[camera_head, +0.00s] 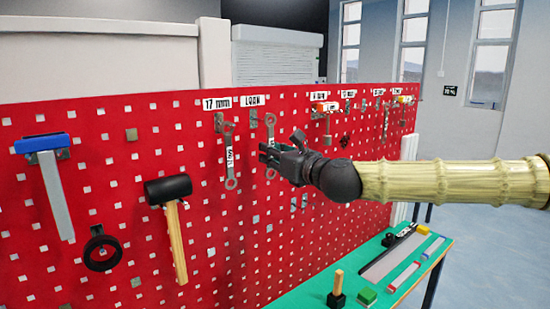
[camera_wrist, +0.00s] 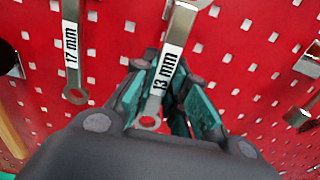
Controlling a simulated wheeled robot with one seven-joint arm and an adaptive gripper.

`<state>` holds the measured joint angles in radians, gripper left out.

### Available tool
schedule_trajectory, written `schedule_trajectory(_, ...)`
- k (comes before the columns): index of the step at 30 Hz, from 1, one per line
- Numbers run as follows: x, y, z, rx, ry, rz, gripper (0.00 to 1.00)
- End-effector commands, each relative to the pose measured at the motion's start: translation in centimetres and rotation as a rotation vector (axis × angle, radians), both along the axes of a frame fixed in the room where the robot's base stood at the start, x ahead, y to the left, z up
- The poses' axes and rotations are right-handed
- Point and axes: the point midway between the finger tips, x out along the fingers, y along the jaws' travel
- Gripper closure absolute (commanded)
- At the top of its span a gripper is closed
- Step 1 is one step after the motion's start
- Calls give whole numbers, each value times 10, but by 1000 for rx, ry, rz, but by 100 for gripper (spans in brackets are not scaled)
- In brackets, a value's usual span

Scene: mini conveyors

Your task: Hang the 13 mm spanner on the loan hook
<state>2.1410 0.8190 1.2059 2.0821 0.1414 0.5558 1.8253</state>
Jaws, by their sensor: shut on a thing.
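The 13 mm spanner (camera_wrist: 184,26) stands between the fingers of my gripper (camera_wrist: 167,72) in the wrist view. Its white label reads 13 mm, and its ring end is lowest. My gripper is shut on its shaft. In the head view the spanner (camera_head: 270,125) is upright in front of the red pegboard, its middle hidden by my gripper (camera_head: 265,155). The loan hook (camera_head: 253,119) is under the LOAN label (camera_head: 253,101), just left of the spanner's top end. Whether the spanner touches the hook cannot be told.
The 17 mm spanner (camera_head: 229,155) hangs close on the left and also shows in the wrist view (camera_wrist: 71,45). A mallet (camera_head: 168,189) hangs farther left. More labelled hooks and tools line the red pegboard (camera_head: 90,150) to the right. A green bench (camera_head: 310,292) stands below.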

Motion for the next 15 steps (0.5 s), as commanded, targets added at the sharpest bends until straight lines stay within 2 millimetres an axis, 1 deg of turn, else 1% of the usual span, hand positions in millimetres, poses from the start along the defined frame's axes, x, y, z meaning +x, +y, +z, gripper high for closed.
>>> schedule_trajectory(15,22,17,-2,-1,-1,0,100)
